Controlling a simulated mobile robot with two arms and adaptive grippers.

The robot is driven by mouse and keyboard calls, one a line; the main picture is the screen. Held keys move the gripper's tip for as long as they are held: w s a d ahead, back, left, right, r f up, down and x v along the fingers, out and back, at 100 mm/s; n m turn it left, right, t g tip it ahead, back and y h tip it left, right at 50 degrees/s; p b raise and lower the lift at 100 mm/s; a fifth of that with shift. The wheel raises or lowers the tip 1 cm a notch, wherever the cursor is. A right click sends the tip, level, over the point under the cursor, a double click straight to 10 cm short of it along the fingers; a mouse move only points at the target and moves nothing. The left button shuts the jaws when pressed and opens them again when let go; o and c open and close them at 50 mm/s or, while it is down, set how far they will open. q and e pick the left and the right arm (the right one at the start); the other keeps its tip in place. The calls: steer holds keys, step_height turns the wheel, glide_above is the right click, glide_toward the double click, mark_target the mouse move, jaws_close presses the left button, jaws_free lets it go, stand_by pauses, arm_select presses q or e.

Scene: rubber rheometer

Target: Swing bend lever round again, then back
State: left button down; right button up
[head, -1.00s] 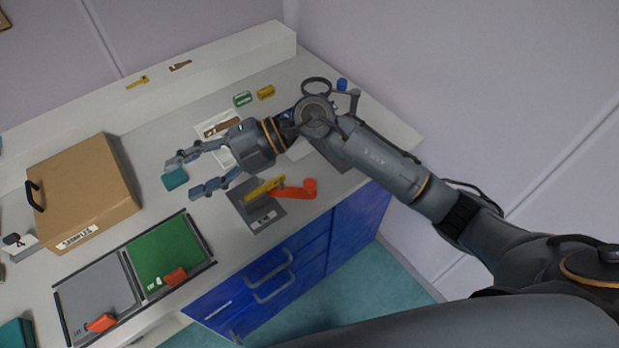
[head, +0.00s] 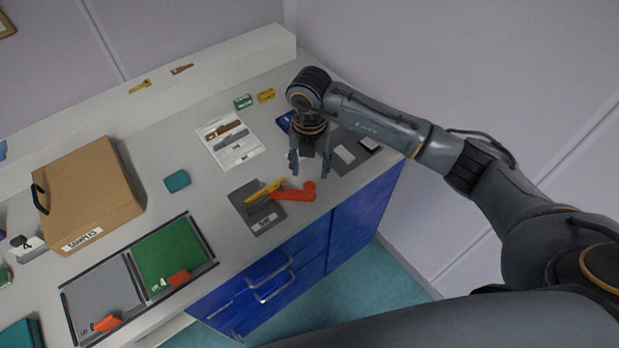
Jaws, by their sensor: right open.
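The bend lever (head: 293,196) is orange-red with a round knob at its right end. It lies on a dark grey base plate (head: 257,218) with a white label, near the front edge of the bench. A yellow piece (head: 264,191) lies across the plate, beside the lever. My right gripper (head: 309,170) points down just behind the lever's knob end. Its two fingers are apart with nothing seen between them. I cannot tell whether a fingertip touches the lever. My left gripper is out of view.
A teal block (head: 177,181) lies on the bench (head: 200,205) left of the plate. A brown SAMPLES box (head: 90,195) and a grey and green tray (head: 170,254) are further left. A dark mat (head: 349,152) is at right.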

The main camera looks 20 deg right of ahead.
mark_target(310, 185)
step_height(310, 185, down, 7)
steer(key=shift+r+p, duration=0.2)
steer(key=shift+p, duration=0.5)
jaws_close()
